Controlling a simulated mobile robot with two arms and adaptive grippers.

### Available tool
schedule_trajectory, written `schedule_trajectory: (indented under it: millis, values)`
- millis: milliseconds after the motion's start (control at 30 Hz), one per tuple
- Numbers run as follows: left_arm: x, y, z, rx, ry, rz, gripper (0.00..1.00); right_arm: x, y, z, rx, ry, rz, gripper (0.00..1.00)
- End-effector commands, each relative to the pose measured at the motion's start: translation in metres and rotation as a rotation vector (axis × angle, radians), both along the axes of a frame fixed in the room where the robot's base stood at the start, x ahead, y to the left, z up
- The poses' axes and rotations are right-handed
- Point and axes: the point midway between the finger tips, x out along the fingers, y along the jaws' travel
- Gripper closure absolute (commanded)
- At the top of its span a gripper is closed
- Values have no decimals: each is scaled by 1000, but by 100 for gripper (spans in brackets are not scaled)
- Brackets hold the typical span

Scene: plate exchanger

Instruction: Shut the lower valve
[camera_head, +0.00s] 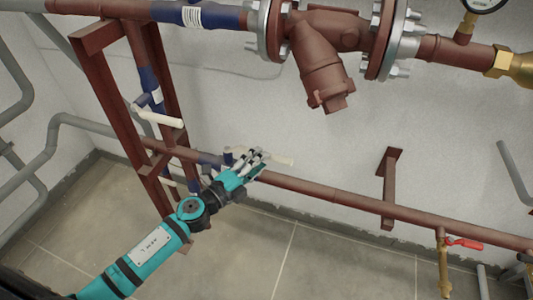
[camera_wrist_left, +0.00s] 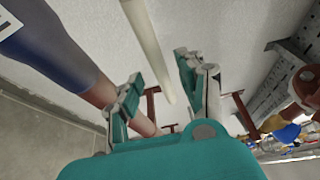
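The lower valve (camera_head: 210,159) is a blue fitting on the brown horizontal pipe, with a long cream lever (camera_head: 279,160) pointing right along the pipe. My left gripper (camera_head: 256,163) is at this lever and hides part of it and of the valve. In the left wrist view the cream lever (camera_wrist_left: 147,40) runs into the gap between the two fingers of my gripper (camera_wrist_left: 158,82). The fingers are spread, with visible space on the lever's sides; I cannot tell whether either touches it. My right gripper is not in view.
An upper valve with a cream lever (camera_head: 157,116) sits on the vertical pipe. A brown steel frame (camera_head: 118,90) stands left of my gripper. A brown flanged strainer (camera_head: 325,65) hangs above right. A red-handled tap (camera_head: 464,243) is at lower right. The tiled floor (camera_head: 330,260) is clear.

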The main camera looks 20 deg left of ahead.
Motion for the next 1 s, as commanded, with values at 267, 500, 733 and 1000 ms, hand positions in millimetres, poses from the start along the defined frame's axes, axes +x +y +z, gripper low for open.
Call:
schedule_trajectory:
  millis: [267,500,733,1000]
  values:
    - [29,-13,0,0,0,-1,61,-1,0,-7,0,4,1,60]
    - [31,-15,0,0,0,-1,61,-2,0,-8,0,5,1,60]
    - [31,-15,0,-1,0,-1,79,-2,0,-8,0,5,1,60]
    - [31,-15,-1,0,1,-1,100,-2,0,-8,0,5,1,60]
